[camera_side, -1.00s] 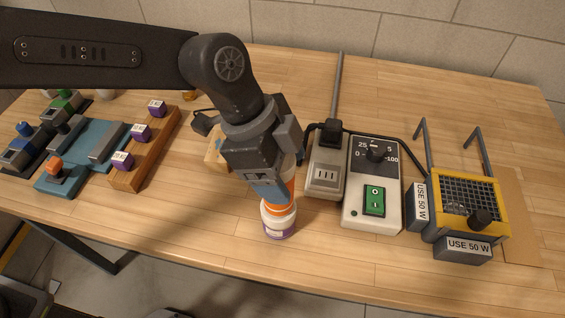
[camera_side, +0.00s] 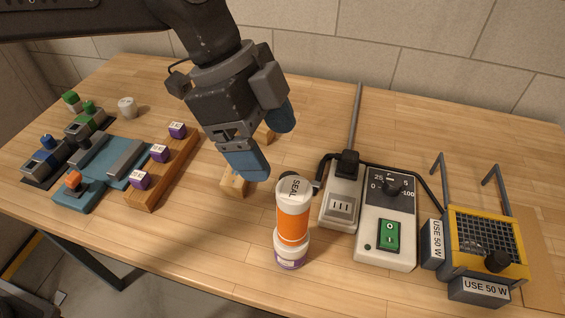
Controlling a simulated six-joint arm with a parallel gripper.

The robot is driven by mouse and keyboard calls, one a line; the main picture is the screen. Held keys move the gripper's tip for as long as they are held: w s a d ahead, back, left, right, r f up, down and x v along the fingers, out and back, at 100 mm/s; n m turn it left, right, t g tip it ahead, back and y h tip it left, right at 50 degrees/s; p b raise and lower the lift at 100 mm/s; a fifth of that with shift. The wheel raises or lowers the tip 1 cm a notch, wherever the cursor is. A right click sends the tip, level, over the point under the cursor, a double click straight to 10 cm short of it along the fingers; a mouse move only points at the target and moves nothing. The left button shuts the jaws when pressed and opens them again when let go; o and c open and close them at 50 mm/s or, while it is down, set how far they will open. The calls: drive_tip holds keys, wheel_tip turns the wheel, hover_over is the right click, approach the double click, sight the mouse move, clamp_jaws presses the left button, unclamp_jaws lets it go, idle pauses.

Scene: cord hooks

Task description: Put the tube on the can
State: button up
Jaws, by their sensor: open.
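The tube (camera_side: 293,228) is orange with a white cap marked SEAL, and it stands upright. Directly under it is a short white can (camera_side: 291,258) with a purple label, and the tube appears to rest on the can's top. My gripper (camera_side: 266,147) is open and empty, above and to the left of the tube, with its blue fingers apart and clear of it. The exact contact between tube and can is hard to see.
Right of the tube stand a power strip (camera_side: 341,208), a grey control box (camera_side: 387,232) with a green switch, and a yellow grid-topped box (camera_side: 486,240). Left are a wooden rack (camera_side: 162,172) with purple-labelled blocks and a blue fixture (camera_side: 105,163). The front table edge is close.

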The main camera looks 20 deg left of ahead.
drive_tip(key=shift+a+r, duration=0.3)
drive_tip(key=shift+r, duration=0.3)
drive_tip(key=s+a+r+n+t+y, duration=0.15)
drive_tip(key=a+n, duration=0.25)
drive_tip(key=a, duration=0.5)
drive_tip(key=a+r+n+t, duration=0.15)
drive_tip(key=a+n, duration=0.25)
drive_tip(key=a, duration=0.6)
drive_tip(key=s+a+f+n+t+y, duration=0.1)
drive_tip(key=s+a+f+n, duration=0.2)
drive_tip(key=s+a+n, duration=0.2)
drive_tip(key=s+a+f+n+t+y, duration=0.2)
drive_tip(key=s+a+f+n, duration=0.2)
drive_tip(key=a, duration=0.6)
drive_tip(key=shift+s+f+n, duration=0.2)
drive_tip(key=shift+s+n, duration=0.55)
drive_tip(key=shift+n, duration=0.15)
